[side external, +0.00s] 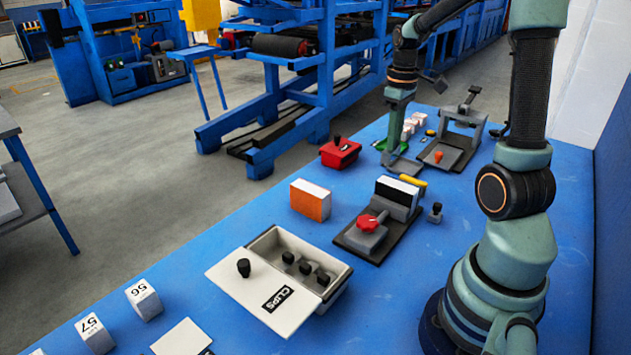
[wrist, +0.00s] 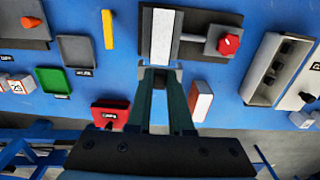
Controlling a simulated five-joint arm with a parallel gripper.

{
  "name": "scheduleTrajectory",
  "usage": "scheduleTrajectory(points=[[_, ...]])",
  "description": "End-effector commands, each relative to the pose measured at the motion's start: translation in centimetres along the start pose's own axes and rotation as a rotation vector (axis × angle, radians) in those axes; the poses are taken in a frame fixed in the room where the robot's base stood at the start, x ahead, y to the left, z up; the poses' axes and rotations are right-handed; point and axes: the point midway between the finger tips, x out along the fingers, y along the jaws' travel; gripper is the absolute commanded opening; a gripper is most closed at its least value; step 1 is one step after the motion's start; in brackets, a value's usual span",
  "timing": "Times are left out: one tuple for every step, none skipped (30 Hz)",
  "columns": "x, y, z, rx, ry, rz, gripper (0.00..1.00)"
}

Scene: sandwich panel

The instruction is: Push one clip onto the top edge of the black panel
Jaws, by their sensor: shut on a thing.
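The black panel (side external: 395,197) stands upright in a dark clamp fixture with a red knob in the side view, showing a dark face and a pale top edge. In the wrist view its pale top strip (wrist: 162,35) lies between dark sides. My gripper (wrist: 160,73) shows just below the strip's lower end in that view. It is shut on a small piece, probably a clip, mostly hidden by the fingers. In the side view my gripper (side external: 391,158) hangs above and behind the panel; contact cannot be told. Other clips with black knobs sit in the CLIPS box (side external: 337,289).
An orange-and-white block (side external: 311,200) stands left of the fixture. A red box (side external: 340,153) and a green tray (side external: 402,166) lie farther back. One black-knobbed piece (side external: 436,213) stands right of the fixture. Open blue table lies between block and CLIPS box.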

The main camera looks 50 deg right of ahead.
Motion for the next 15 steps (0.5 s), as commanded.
scheduleTrajectory(points=[[0.2,0.0,0.1,0.000,-0.001,-0.001,0.00],[0.4,0.0,0.1,0.000,-0.002,-0.001,0.00],[0.7,0.0,0.1,0.000,-0.003,-0.002,0.00],[0.9,0.0,0.1,0.000,-0.003,-0.003,0.00],[1.1,0.0,0.1,0.000,-0.003,-0.003,0.00],[1.4,0.0,0.0,0.000,-0.002,-0.002,0.00],[1.6,0.0,0.0,0.000,-0.003,-0.002,0.00],[1.9,0.0,0.1,0.000,-0.003,-0.002,0.00],[2.3,0.0,0.0,0.000,-0.003,-0.002,0.00],[2.5,-0.1,0.1,0.000,-0.003,-0.002,0.00],[2.8,-0.1,0.1,0.000,-0.004,-0.003,0.00],[3.1,-0.1,0.1,0.000,-0.003,-0.003,0.00],[3.3,0.0,0.0,0.000,-0.002,-0.002,0.00],[3.5,0.0,0.0,0.000,-0.002,-0.002,0.00],[3.8,-0.1,0.0,0.000,-0.003,-0.002,0.00]])
